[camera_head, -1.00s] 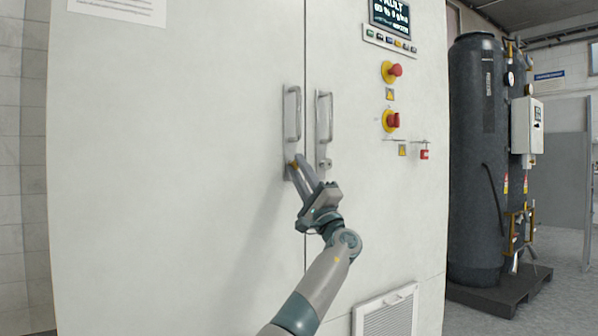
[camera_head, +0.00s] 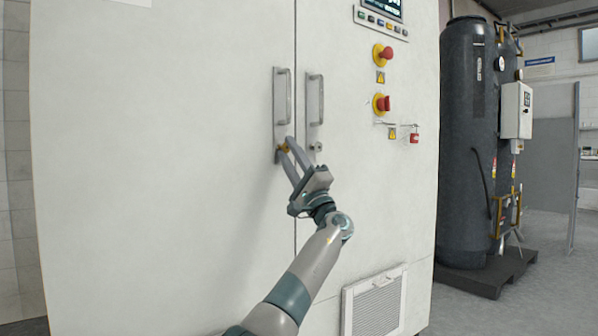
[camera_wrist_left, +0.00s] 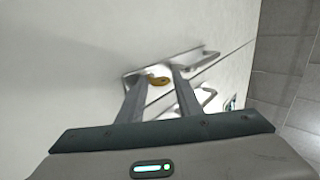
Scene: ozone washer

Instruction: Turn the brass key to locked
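The brass key (camera_head: 284,148) sits in the lower part of the left door's handle plate on the large white cabinet (camera_head: 160,180). My left gripper (camera_head: 287,145) reaches up to it from below right. In the left wrist view the brass key (camera_wrist_left: 158,80) shows between the two fingers of my left gripper (camera_wrist_left: 159,76). The fingers are apart, with a gap visible beside the key, so the gripper is open around it. The key's exact angle is hard to tell. My right gripper is not in view.
Two upright bar handles, left (camera_head: 283,98) and right (camera_head: 315,100), flank the door seam just above. A round lock (camera_head: 316,147) is on the right plate. Red knobs (camera_head: 382,104), a red padlock (camera_head: 414,138) and a vent (camera_head: 374,302) are on the right. A dark tank (camera_head: 468,140) stands beyond.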

